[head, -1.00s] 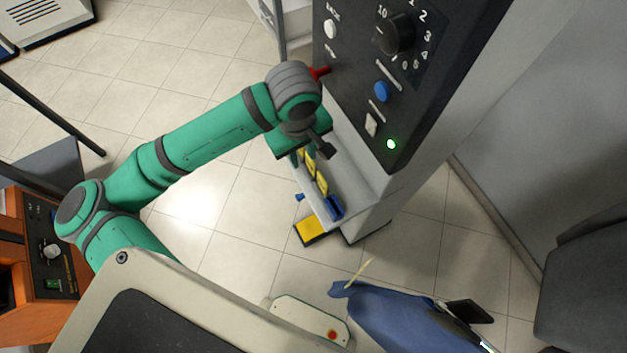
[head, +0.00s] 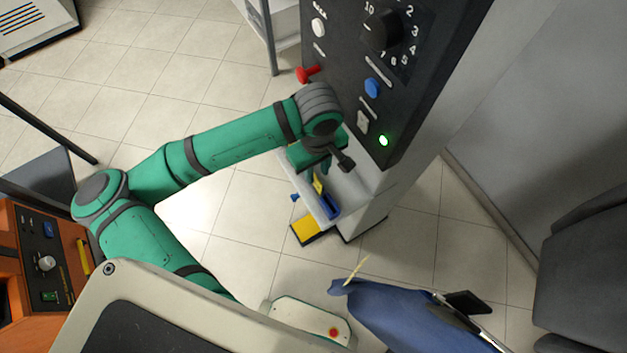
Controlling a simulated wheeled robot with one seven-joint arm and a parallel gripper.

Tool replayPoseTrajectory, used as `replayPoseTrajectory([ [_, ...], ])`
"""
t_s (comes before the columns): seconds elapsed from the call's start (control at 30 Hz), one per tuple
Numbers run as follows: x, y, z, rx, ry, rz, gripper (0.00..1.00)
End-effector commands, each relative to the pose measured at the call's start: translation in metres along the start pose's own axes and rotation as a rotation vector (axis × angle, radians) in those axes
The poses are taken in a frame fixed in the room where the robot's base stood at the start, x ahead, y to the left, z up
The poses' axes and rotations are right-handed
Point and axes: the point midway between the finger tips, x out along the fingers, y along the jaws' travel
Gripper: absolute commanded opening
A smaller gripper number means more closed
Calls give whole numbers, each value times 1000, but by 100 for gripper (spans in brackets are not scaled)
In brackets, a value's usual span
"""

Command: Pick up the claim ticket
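My gripper (head: 318,172) points down over a narrow pale ledge at the foot of the dark control panel. A small yellow slip (head: 318,184) shows right beside its fingers. It may be the claim ticket, but I cannot tell for sure. The arm hides most of the fingers, so I cannot see whether they are open or shut or whether they touch the slip. A blue item (head: 328,207) lies at the ledge's near end. A thin pale-yellow strip (head: 356,269) sticks up by the blue cloth at the lower right.
The dark control panel (head: 350,70) with dial, buttons and green light stands close above my gripper. A yellow-topped block (head: 304,229) sits below the ledge. A blue garment (head: 400,318) lies at lower right. Tiled floor is open at left.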

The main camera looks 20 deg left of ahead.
Motion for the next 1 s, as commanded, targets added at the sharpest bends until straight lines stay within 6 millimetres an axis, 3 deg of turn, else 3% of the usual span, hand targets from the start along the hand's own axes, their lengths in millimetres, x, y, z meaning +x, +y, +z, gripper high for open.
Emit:
replayPoseTrajectory([
  [0.23,32,0,0,1,-1,-1,27],
  [0.53,36,0,0,1,0,0,27],
  [0.67,36,0,0,1,0,0,0],
  [1.0,36,0,0,1,0,0,0],
])
